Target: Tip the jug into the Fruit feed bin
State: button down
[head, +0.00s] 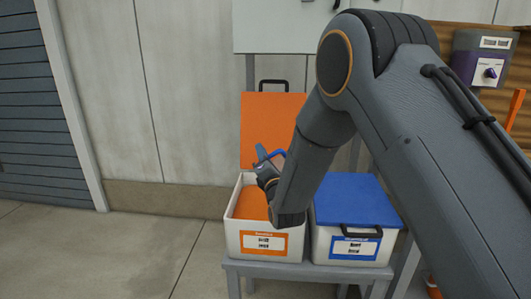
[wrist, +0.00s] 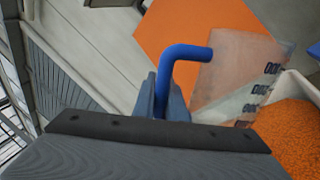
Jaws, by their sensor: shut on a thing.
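My gripper (head: 268,172) is shut on the blue handle (wrist: 184,54) of the jug, with the handle between its jaws (wrist: 163,102) in the wrist view. The jug (wrist: 238,72) is clear-walled with dark scale marks, and its contents cannot be made out. In the head view the jug is mostly hidden by my arm; its blue handle (head: 268,157) shows above the left bin. That white bin (head: 237,238) has an orange label, too small to read surely, and its orange lid (head: 262,125) stands open. Orange granules (wrist: 288,132) fill it. The jug's exact tilt is unclear.
A second white bin (head: 320,245) with a shut blue lid (head: 350,198) stands to the right on the same grey stand (head: 290,270). A wall with a panel (head: 285,30) is behind. The concrete floor (head: 130,255) at left is clear.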

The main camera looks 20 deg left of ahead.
jog(key=shift+s+a+f+n+g+y, duration=0.1)
jog(key=shift+s+a+f+n+g, duration=0.1)
jog(key=shift+a+n, duration=0.35)
jog(key=shift+s+a+f+n+g+y, duration=0.15)
jog(key=shift+s+a+f+n, duration=0.2)
jog(key=shift+n, duration=0.3)
jog(key=shift+s+a+f+n+g+y, duration=0.1)
jog(key=shift+a+n+g, duration=0.05)
jog(key=shift+a+n, duration=0.4)
dwell(1.4)
